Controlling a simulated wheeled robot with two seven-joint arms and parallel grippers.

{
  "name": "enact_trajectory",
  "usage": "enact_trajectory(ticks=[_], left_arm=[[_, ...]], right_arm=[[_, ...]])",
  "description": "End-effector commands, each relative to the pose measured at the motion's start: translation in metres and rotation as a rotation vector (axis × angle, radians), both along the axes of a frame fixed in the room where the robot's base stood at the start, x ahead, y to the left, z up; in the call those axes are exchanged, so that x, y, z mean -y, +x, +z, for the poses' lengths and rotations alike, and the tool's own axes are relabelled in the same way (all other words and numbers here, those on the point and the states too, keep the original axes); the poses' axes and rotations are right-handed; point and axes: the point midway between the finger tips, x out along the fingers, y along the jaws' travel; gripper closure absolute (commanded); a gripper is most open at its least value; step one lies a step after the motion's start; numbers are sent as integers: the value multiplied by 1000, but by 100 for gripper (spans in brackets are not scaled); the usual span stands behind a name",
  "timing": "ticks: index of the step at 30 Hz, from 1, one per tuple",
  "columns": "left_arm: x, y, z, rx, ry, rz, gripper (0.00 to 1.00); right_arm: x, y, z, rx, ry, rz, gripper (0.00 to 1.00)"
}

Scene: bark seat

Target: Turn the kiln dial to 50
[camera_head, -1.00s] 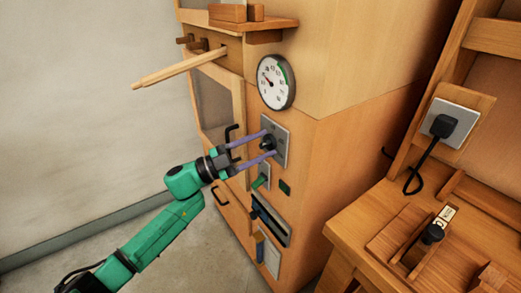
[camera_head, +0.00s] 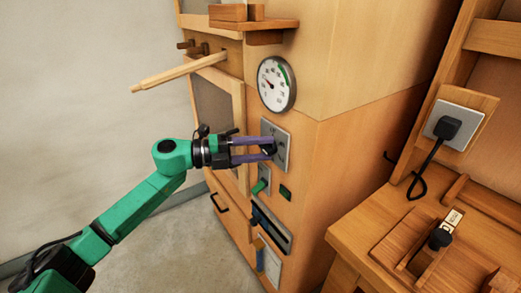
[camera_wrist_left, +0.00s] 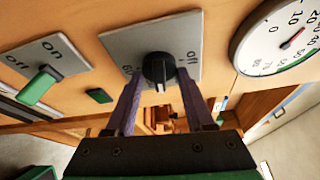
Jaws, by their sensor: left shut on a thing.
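The kiln dial is a black knob (camera_wrist_left: 158,70) on a grey plate (camera_wrist_left: 115,42) on the wooden cabinet front. In the wrist view its white mark points towards the bottom of the picture, "off" is printed at the right of the plate and a partly hidden number at the left. My left gripper (camera_head: 268,149) is shut on the knob, with one purple finger on each side of it. In the head view the fingers hide much of the knob. My right gripper is in neither view.
A round gauge (camera_head: 276,84) with a red needle sits above the dial plate. Below are a switch with a green lever (camera_wrist_left: 40,87) and a green button (camera_wrist_left: 98,96). A wooden rod (camera_head: 180,72) sticks out above my left arm. A workbench (camera_head: 375,225) stands at right.

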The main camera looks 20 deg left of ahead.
Motion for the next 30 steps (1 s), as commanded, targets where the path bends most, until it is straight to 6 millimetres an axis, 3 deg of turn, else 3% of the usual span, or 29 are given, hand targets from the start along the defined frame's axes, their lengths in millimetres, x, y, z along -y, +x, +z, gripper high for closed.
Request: enact_trajectory(ticks=[13, 30], left_arm=[[0, 0, 0, 195, 239, -1, 100], [0, 0, -1, 243, 297, -1, 100]], right_arm=[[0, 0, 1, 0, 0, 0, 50], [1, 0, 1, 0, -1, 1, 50]])
